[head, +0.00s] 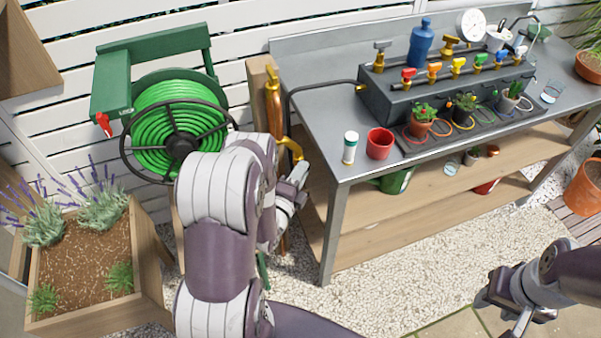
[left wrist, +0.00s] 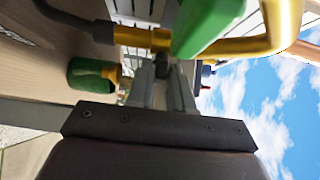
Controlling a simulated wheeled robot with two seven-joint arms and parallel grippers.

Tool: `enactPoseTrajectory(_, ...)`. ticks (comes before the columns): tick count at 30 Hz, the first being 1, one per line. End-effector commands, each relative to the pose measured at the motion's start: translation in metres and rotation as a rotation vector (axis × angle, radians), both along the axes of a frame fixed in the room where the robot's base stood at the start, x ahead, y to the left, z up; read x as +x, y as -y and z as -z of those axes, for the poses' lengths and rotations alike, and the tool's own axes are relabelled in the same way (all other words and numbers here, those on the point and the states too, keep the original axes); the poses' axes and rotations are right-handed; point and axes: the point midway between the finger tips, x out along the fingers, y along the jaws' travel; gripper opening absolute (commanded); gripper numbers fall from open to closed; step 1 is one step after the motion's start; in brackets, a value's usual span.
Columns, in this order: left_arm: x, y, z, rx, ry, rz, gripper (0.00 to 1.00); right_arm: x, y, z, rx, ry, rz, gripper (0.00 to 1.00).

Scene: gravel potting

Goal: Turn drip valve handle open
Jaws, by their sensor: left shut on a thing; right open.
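A brass-yellow tap (head: 290,148) sits beside the wooden post, at the left end of the workbench. In the left wrist view, its yellow body (left wrist: 250,46), a brass collar (left wrist: 142,37) with a dark hose, and a green drip valve handle (left wrist: 208,20) show close up. My left gripper (head: 296,178) is at the tap in the head view. In the left wrist view, its fingers (left wrist: 162,72) are shut at the handle, with the contact partly hidden. My right gripper (head: 508,314) is open and empty, low at the right, away from the bench.
The workbench (head: 320,128) carries a dark manifold box (head: 400,103) with several coloured taps, a red cup (head: 380,143) and a white bottle (head: 350,148). A green hose reel (head: 165,110) and a wooden planter (head: 85,250) stand left. The gravel in front is open.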

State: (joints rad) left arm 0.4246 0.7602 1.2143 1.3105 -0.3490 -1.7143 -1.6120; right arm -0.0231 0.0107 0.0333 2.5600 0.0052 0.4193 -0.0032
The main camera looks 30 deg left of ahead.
Motion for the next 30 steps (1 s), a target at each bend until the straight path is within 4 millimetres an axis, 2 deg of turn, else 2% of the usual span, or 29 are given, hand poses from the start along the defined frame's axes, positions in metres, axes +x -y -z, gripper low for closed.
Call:
enactPoseTrajectory(11,0.0,0.001,0.011,-0.129,0.15,0.001,0.0,0.0,0.0,0.037,0.0,0.0,0.0,0.43)
enactPoseTrajectory(20,0.001,0.002,0.016,-0.311,0.365,0.003,0.0,0.0,0.0,0.084,0.0,0.0,0.0,0.43)
enactPoseTrajectory(30,0.002,0.004,0.02,-0.522,0.611,0.004,0.0,0.0,0.0,0.146,0.0,0.0,0.0,0.43)
